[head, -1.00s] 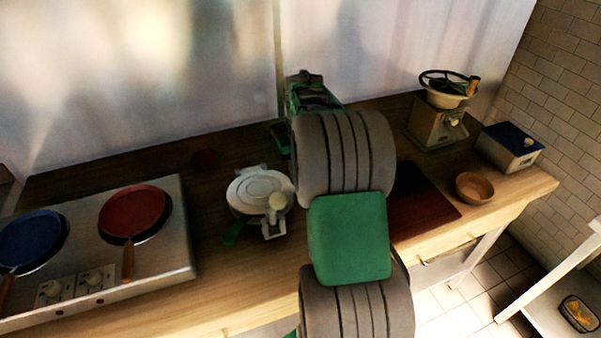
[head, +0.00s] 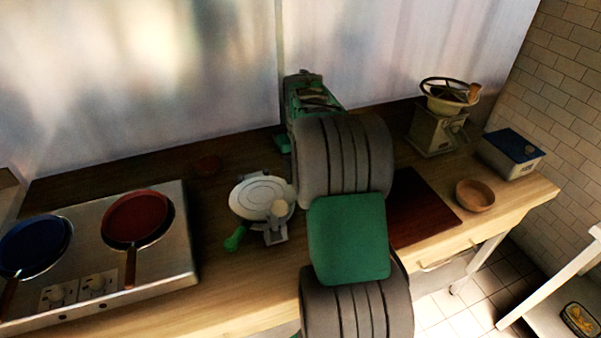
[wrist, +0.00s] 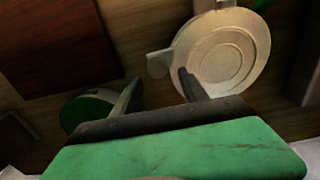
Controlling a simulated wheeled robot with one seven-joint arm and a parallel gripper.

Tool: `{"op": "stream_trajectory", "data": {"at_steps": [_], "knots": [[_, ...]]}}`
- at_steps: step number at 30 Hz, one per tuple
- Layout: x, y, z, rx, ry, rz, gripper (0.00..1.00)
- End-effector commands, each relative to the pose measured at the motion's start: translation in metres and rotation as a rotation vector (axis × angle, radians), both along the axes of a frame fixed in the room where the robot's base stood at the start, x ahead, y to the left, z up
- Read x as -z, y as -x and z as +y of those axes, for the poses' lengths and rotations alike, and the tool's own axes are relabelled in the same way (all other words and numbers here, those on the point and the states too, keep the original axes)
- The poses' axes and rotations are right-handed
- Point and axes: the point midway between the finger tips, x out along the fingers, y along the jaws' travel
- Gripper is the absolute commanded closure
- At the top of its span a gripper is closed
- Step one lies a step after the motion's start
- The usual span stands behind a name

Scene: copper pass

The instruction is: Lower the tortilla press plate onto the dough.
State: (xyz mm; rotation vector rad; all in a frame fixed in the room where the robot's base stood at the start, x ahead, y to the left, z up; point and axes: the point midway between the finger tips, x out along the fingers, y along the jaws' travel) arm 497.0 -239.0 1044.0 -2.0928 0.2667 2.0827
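The tortilla press (head: 252,192) stands on the wooden counter left of my arm in the head view. Contact cannot be judged. My arm hides the fingertips in the head view.
A steel hob (head: 170,262) with a blue pan (head: 32,245) and a red pan (head: 136,218) stands left. Right are a dark red board (head: 420,205), wooden bowl (head: 475,195), grinder (head: 437,130) and blue-lidded box (head: 512,152). A green round thing (wrist: 88,108) lies left of my fingers.

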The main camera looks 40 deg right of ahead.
Motion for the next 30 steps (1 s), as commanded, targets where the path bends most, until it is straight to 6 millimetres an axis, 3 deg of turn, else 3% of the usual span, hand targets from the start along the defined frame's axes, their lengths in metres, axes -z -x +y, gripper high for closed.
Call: {"op": "stream_trajectory", "data": {"at_steps": [8, 21, 30], "knots": [[-0.001, 0.001, 0.000, 0.001, -0.001, 0.002, 0.48], [-0.072, 0.000, 0.001, 0.000, 0.000, 0.000, 0.48], [-0.077, 0.001, 0.001, 0.000, -0.002, 0.003, 0.48]]}}
